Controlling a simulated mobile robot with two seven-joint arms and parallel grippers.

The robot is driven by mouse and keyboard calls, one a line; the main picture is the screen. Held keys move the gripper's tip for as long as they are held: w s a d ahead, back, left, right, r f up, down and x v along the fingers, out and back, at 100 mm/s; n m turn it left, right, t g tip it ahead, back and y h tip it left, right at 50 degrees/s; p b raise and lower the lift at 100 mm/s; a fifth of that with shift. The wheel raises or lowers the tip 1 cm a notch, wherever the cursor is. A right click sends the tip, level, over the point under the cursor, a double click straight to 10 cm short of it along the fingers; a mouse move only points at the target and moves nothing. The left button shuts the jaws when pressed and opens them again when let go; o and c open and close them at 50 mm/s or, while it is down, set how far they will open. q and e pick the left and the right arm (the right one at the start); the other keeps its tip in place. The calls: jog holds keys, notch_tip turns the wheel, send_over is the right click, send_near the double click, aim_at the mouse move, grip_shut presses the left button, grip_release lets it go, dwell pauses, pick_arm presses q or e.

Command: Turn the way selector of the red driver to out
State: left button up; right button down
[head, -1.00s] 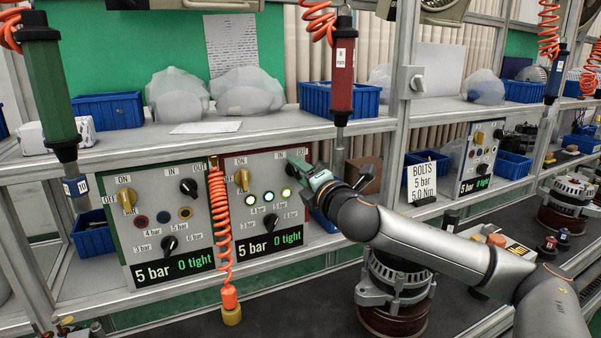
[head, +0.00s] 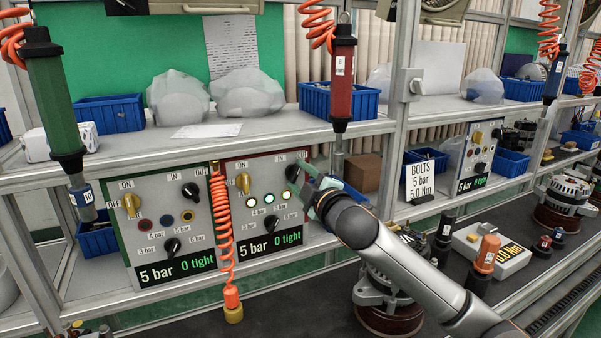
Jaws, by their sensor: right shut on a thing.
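The red driver (head: 343,85) hangs upright from an orange coil in front of the shelf. Its red-edged panel (head: 236,206) stands below and left of it, reading 5 bar and 0 tight. The black way selector (head: 292,172) is at the panel's upper right, under the IN and OUT labels. My right gripper (head: 302,173) is at this knob, shut on it; the fingers and wrist hide its right side. The exact direction of its pointer cannot be told. My left gripper is not in view.
A green-edged panel (head: 130,228) with similar knobs stands to the left, and an orange coiled hose (head: 221,225) hangs between the panels. A green driver (head: 53,90) hangs at far left. A BOLTS sign (head: 420,180) and a shelf post are right of my wrist.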

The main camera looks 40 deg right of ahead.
jog(key=shift+m, duration=0.6)
jog(key=shift+c, duration=1.4)
grip_release()
